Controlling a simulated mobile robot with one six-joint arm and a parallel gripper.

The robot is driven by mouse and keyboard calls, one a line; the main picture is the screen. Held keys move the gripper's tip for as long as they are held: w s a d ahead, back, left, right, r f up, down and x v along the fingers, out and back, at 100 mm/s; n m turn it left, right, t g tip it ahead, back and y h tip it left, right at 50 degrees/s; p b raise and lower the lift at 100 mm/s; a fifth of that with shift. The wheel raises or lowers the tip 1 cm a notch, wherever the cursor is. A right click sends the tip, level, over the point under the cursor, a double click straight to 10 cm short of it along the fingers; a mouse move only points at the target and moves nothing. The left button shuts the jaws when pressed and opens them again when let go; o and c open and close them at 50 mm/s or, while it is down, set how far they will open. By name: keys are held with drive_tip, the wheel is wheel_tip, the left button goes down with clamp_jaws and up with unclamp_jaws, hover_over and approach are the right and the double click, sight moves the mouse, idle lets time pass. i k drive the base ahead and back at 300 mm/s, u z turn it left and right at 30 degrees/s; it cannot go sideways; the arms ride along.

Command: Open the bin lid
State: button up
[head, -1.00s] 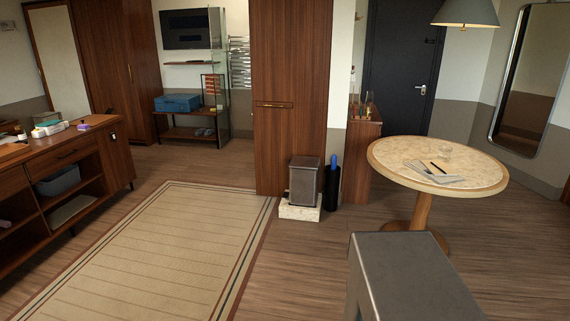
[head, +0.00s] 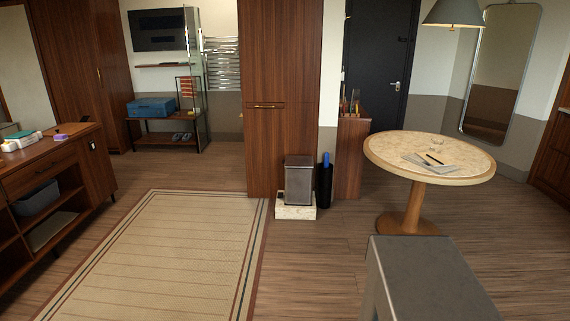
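The bin (head: 299,184) is a dark grey metal box with a lid (head: 299,160) on top, and the lid looks shut. It stands upright on a pale stone block (head: 296,212) in front of the tall wooden cabinet. It is some way off across the floor, near the middle of the head view. My gripper is not in view.
A round table (head: 432,158) with papers stands right of the bin. A black cylinder with a blue item (head: 325,180) stands close beside the bin. A rug (head: 170,255) covers the floor at left. A wooden sideboard (head: 60,175) lines the left side. Floor ahead is clear.

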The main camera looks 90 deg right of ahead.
sight(290, 162)
drive_tip(key=z, duration=0.35)
drive_tip(key=i, duration=0.75)
drive_tip(key=z, duration=0.85)
drive_tip(key=i, duration=0.55)
drive_tip(key=z, duration=0.75)
drive_tip(key=i, duration=0.5)
drive_tip(key=z, duration=0.7)
drive_tip(key=i, duration=0.7)
drive_tip(key=z, duration=0.5)
drive_tip(key=i, duration=1.65)
drive_tip(key=u, duration=0.15)
